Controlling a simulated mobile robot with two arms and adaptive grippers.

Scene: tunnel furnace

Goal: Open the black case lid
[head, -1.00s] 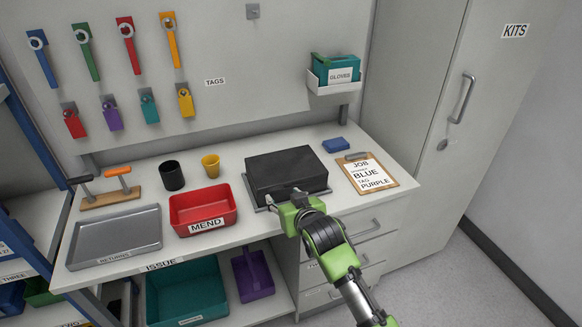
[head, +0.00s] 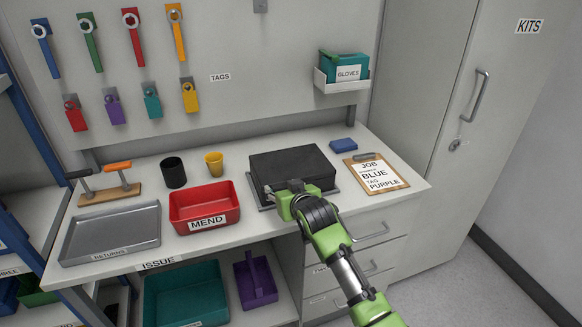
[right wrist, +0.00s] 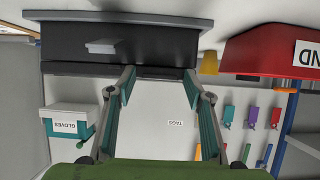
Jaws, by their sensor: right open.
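The black case (head: 282,165) sits on a thin grey tray on the counter, and its lid is shut. In the right wrist view, which is upside down, the case's dark front (right wrist: 160,45) fills the upper part, with a small grey latch or handle (right wrist: 102,46) on it. My right gripper (head: 292,189) is at the front edge of the case in the head view. Its two fingers are apart and empty in the right wrist view (right wrist: 160,82), close to the lid's edge; contact cannot be told. My left gripper is not in view.
A red MEND bin (head: 205,207) stands left of the case, with a black cup (head: 173,172) and a yellow cup (head: 214,164) behind. A clipboard (head: 376,174) and a blue block (head: 342,146) lie to the right. The GLOVES box (head: 341,72) hangs above.

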